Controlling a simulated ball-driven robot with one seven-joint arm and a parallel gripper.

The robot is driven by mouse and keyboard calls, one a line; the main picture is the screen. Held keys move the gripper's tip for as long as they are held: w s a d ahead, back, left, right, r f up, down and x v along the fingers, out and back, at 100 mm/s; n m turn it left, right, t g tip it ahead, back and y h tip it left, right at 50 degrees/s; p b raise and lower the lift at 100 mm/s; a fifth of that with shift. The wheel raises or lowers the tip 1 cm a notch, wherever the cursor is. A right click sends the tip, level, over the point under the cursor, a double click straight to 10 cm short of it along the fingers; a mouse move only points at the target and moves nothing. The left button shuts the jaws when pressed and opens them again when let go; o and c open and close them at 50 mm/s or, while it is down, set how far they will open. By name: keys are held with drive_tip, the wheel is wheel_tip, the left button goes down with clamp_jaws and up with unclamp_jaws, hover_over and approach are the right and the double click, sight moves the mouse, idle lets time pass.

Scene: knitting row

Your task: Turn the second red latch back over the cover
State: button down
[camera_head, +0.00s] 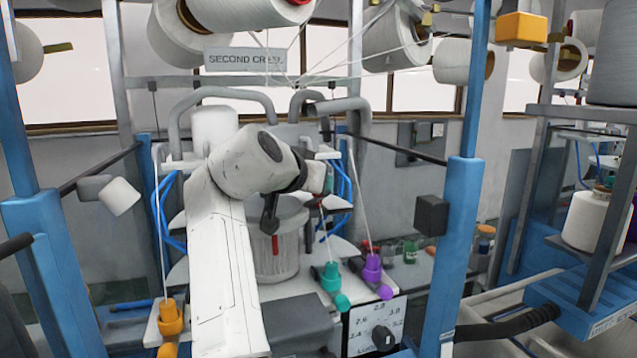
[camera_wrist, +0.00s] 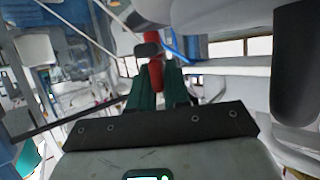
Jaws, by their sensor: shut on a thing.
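In the wrist view, my gripper (camera_wrist: 157,86) has its two dark green fingers closed around a red latch (camera_wrist: 155,66). The red latch stands up between the fingertips, with a dark grey piece just beyond its far end. A pale surface lies beside it; I cannot tell whether this is the cover. In the head view, my white arm reaches up from the bottom and its wrist (camera_head: 312,177) is at the machine's upper right side. The fingers and the latch are mostly hidden there, and I cannot tell the latch's angle to the cover.
A ribbed white cylinder (camera_head: 275,250) stands behind my arm. Orange (camera_head: 170,318), teal (camera_head: 331,278) and purple (camera_head: 372,268) yarn guides sit in front. Blue posts (camera_head: 462,230) flank the machine, and a grey tube frame (camera_head: 222,94) arches above. Yarn cones hang overhead.

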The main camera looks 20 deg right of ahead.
drive_tip(key=c, duration=1.2)
unclamp_jaws()
drive_tip(key=b+v, duration=0.3)
drive_tip(key=v, duration=0.7)
drive_tip(key=shift+s+a+r+b, duration=0.15)
drive_tip(key=shift+s+a+b, duration=0.1)
drive_tip(key=shift+s+b, duration=0.1)
drive_tip(key=shift+w, duration=0.1)
